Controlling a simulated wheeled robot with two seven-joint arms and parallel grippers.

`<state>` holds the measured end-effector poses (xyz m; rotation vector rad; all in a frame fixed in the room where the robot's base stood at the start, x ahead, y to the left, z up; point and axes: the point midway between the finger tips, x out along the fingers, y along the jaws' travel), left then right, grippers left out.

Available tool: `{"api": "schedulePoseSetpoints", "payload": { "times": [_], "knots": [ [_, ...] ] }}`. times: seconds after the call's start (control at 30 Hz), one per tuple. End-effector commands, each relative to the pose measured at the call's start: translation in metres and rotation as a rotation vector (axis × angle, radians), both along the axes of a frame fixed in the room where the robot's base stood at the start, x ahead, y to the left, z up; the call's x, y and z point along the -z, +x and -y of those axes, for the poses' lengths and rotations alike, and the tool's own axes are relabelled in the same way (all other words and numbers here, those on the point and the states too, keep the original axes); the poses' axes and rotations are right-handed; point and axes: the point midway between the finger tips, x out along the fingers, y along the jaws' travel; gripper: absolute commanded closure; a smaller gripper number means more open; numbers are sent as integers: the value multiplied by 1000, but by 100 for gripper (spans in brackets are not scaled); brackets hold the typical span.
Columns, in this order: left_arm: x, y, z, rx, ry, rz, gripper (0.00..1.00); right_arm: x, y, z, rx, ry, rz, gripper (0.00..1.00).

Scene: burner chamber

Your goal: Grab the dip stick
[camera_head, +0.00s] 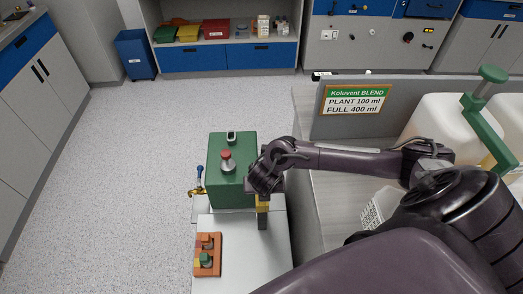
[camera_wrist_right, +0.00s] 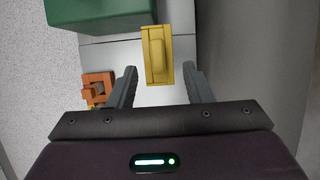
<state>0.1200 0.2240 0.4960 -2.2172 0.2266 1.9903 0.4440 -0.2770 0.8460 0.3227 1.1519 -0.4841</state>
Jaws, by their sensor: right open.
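A yellow handle-like piece (camera_wrist_right: 157,38), which may be the dip stick's grip, shows in the right wrist view beside the green tank (camera_wrist_right: 98,12). My right gripper (camera_wrist_right: 158,74) is open and empty, its two grey fingers spread. The near end of the yellow piece appears between the fingertips, with gaps at both sides. In the head view the yellow piece (camera_head: 263,202) shows just below my right wrist, at the right side of the green tank (camera_head: 226,165). My arm hides part of this area. My left gripper is not in view.
The tank has a red-topped knob (camera_head: 226,156) and a brass tap with a blue lever (camera_head: 198,185). An orange block (camera_head: 207,256) with buttons sits on the white bench (camera_head: 245,265). A grey partition with a Koluvent BLEND sign (camera_head: 357,101) and white canisters (camera_head: 440,120) stand right.

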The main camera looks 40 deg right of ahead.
Motion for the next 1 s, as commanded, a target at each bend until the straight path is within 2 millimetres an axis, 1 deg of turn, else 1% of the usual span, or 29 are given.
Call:
{"api": "schedulePoseSetpoints", "payload": {
  "times": [0.03, 0.1, 0.2, 0.27, 0.33, 0.43, 0.6, 0.7, 0.77, 1.0],
  "knots": [
    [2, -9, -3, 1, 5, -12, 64, 4, 2, 1, 0, -1, 1, 55],
    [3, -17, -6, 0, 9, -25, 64, 9, 5, 2, 1, 0, 1, 55],
    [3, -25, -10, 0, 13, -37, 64, 21, 11, 5, 3, 0, 1, 55],
    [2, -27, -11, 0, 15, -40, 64, 29, 16, 7, 3, 0, 1, 55],
    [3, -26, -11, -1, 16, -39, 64, 39, 20, 9, 2, 0, 1, 55],
    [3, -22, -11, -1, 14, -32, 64, 48, 23, 11, 2, 0, 2, 55],
    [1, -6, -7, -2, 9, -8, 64, 50, 24, 12, 1, 0, 3, 55],
    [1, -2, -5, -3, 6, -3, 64, 50, 24, 11, 1, 0, 2, 55],
    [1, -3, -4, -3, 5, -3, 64, 50, 24, 11, 1, 0, 2, 61],
    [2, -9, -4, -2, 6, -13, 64, 50, 24, 11, 1, 0, 2, 92]
  ]
}}
